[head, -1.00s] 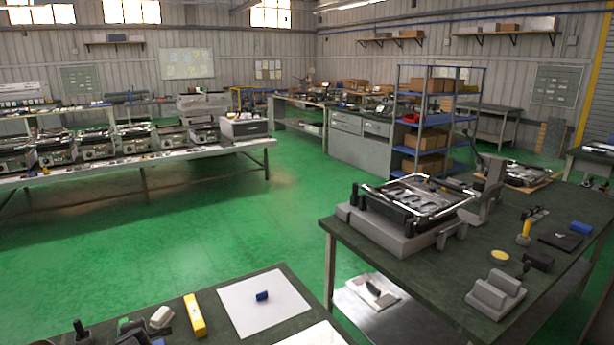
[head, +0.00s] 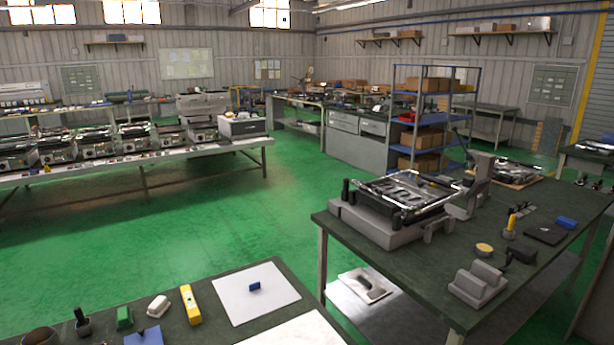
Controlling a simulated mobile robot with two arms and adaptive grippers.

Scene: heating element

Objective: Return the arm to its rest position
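Neither of my arms nor grippers shows in the head view. An appliance body with a bright metal tube loop (head: 407,192) around its top sits in a grey fixture (head: 378,228) on the right workbench (head: 400,268). A grey upright bracket (head: 478,180) stands at its right side. Whether the tube loop is the heating element I cannot tell for sure.
The near bench (head: 225,305) holds a white sheet (head: 262,305) with a blue block (head: 255,286), a yellow bar (head: 190,304) and a green block (head: 124,317). A grey cradle (head: 478,284) stands on the right bench. Green floor (head: 240,220) between the benches is clear.

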